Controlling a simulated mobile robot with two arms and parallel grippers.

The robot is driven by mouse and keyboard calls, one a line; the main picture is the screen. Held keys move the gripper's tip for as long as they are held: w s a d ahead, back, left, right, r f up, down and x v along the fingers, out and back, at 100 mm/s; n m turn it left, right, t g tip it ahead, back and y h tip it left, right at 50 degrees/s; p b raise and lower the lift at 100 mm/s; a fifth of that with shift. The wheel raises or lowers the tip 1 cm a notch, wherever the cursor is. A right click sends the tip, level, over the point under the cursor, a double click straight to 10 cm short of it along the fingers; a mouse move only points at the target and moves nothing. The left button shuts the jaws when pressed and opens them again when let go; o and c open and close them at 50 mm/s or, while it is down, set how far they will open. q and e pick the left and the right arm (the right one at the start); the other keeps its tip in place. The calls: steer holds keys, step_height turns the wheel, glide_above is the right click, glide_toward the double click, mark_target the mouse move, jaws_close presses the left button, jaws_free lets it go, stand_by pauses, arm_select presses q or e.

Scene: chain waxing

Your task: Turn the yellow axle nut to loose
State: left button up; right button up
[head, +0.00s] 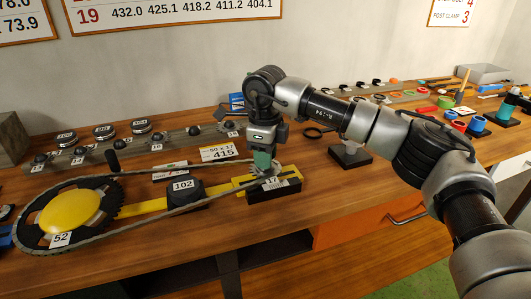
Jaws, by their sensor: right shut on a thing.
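My right gripper (263,160) points down at the right end of the yellow bar (145,208), over the small rear cog (270,172) beside the label "17". It is shut at the axle there; the yellow axle nut itself is hidden by the fingers and cog. A chain (140,175) runs from this cog round the large chainring (68,212) with a yellow centre, labelled "52". My left gripper is not in view.
A dark block labelled "102" (186,194) stands inside the chain loop. A card reading "50 x 17 415" (218,152) lies behind it. A rail with several black knobs (130,148) and three round tins (104,131) are at the back left. Coloured rings and parts fill the right.

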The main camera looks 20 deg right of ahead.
steer(key=n, duration=0.5)
steer(key=shift+n+p, duration=0.3)
stand_by(0.4)
steer(key=o, duration=0.9)
steer(key=shift+o, duration=0.2)
steer(key=shift+r, duration=0.1)
step_height(320, 180, up, 11)
steer(key=shift+f, duration=0.2)
